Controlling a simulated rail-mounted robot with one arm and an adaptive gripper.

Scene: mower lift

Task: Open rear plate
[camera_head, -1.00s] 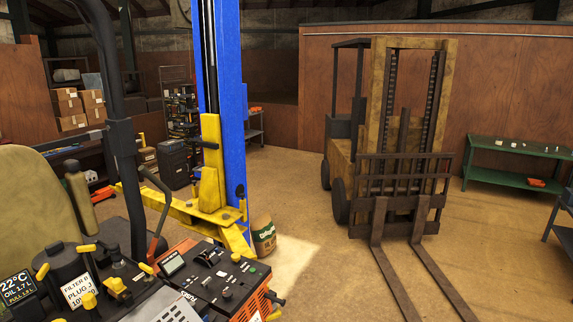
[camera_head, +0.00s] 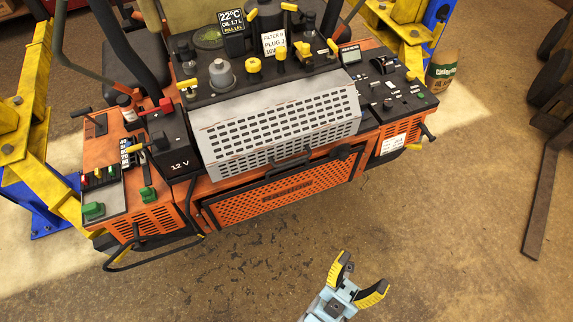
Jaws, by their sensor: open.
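The orange mower's rear shows in the head view. Its rear plate appears to be the orange perforated panel (camera_head: 285,190), low at the middle and closed, with a black bar handle (camera_head: 290,168) along its upper edge. A silver slotted cover (camera_head: 275,125) lies above the panel. My gripper (camera_head: 361,277) has yellow and black fingers spread apart, with nothing between them. It is in front of and below the panel in the picture, apart from it, over the floor.
A black 12 V battery (camera_head: 175,145) and a bent black bar (camera_head: 150,262) are at the mower's left. Yellow lift arms (camera_head: 20,140) stand at left, and a dark forklift fork (camera_head: 542,200) lies at right.

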